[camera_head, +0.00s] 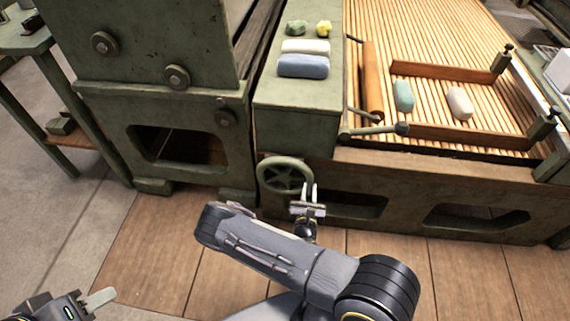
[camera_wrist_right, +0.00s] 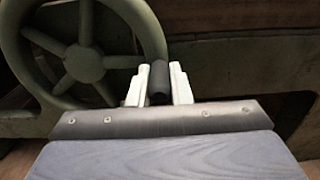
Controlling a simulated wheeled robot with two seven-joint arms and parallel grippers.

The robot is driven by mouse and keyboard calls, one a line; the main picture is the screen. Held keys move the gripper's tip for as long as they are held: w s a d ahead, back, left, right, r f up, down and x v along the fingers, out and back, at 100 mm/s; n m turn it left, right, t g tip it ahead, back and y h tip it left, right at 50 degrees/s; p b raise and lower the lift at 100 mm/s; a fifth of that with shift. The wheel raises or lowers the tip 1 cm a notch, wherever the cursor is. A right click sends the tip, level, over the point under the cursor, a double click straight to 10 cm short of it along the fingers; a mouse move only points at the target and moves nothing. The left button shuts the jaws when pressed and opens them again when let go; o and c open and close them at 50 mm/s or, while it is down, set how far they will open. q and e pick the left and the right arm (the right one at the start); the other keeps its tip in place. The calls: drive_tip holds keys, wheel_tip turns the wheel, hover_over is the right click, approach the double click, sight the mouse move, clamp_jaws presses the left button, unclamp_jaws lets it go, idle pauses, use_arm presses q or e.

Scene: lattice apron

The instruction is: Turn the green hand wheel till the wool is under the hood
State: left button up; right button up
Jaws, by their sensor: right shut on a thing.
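The green hand wheel (camera_head: 286,175) is a spoked wheel low on the front of the green machine. It fills the upper left of the right wrist view (camera_wrist_right: 84,64). My right gripper (camera_head: 309,196) is shut on the wheel's dark crank handle (camera_wrist_right: 159,84), which sits between its pale fingers at the right of the rim. A teal wool tuft (camera_head: 403,96) and a pinkish wool tuft (camera_head: 460,103) lie apart on the slatted lattice (camera_head: 440,45). I cannot tell which part is the hood. My left gripper (camera_head: 98,300) is at the bottom left, away from the machine, partly out of frame.
Wooden bars (camera_head: 450,72) cross the lattice. A tall green housing (camera_head: 150,45) stands left.

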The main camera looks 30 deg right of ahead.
sight(297, 191)
drive_tip(key=f, duration=0.1)
drive_tip(key=f+b, duration=0.1)
drive_tip(key=a+f+b, duration=0.1)
drive_tip(key=shift+w+f, duration=0.25)
drive_tip(key=shift+w, duration=0.1)
drive_tip(key=a+f+b, duration=0.1)
drive_tip(key=w+a+f+b, duration=0.1)
drive_tip(key=b, duration=0.1)
drive_tip(key=shift+w+a+f, duration=0.1)
drive_tip(key=shift+w+f, duration=0.2)
drive_tip(key=shift+f, duration=0.05)
drive_tip(key=shift+a, duration=0.1)
drive_tip(key=shift+r, duration=0.1)
drive_tip(key=shift+w, duration=0.1)
